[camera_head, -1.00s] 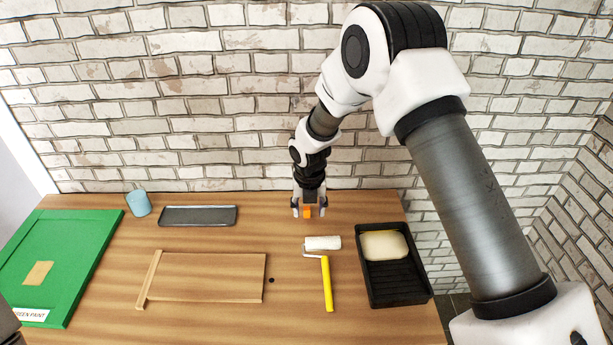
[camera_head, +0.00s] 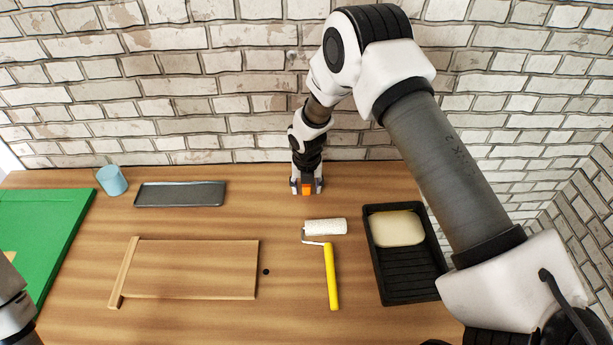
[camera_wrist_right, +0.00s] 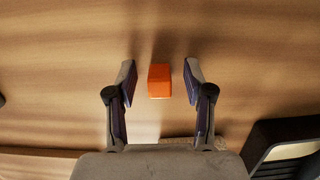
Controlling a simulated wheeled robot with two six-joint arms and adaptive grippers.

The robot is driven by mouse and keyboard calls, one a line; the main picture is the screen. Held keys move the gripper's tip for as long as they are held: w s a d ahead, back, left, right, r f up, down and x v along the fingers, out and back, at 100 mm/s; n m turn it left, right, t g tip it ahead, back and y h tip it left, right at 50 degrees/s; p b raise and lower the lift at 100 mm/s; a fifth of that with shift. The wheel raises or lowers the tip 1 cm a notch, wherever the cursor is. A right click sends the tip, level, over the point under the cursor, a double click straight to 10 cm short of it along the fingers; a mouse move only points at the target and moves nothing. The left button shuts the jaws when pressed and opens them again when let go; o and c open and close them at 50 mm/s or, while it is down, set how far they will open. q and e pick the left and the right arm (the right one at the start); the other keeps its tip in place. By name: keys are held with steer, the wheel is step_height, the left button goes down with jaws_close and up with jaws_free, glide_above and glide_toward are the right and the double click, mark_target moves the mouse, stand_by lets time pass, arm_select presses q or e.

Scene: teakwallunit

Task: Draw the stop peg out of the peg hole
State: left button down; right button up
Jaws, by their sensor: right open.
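An orange block-shaped piece, which looks like the stop peg (camera_head: 307,188), is near the back edge of the wooden table. In the right wrist view the orange piece (camera_wrist_right: 160,81) sits between the fingers of my right gripper (camera_wrist_right: 160,85), with a gap on each side. My right gripper (camera_head: 306,187) is open around it, pointing down. Whether the piece stands in a hole is hidden. A small dark round hole (camera_head: 266,271) shows in the tabletop, right of a wooden board (camera_head: 195,270). Part of my left arm shows at the lower left; its fingers do not show.
A paint roller (camera_head: 332,275) with a yellow handle lies in front of my right gripper. A black tray (camera_head: 407,280) holding a pale sponge (camera_head: 397,228) is at the right. A grey tray (camera_head: 180,194), blue cup (camera_head: 112,181) and green panel (camera_head: 40,225) are at the left. The brick wall rises behind.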

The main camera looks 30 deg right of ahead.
steer(key=shift+s+a+r, duration=0.1)
steer(key=shift+s+r, duration=0.05)
steer(key=shift+s, duration=0.05)
steer(key=shift+w, duration=0.1)
jaws_close()
steer(key=c, duration=0.9)
jaws_free()
jaws_close()
steer(key=shift+r+p, duration=1.55)
steer(key=shift+r, duration=0.05)
step_height(320, 180, up, 3)
steer(key=p, duration=0.3)
steer(key=shift+r, duration=0.1)
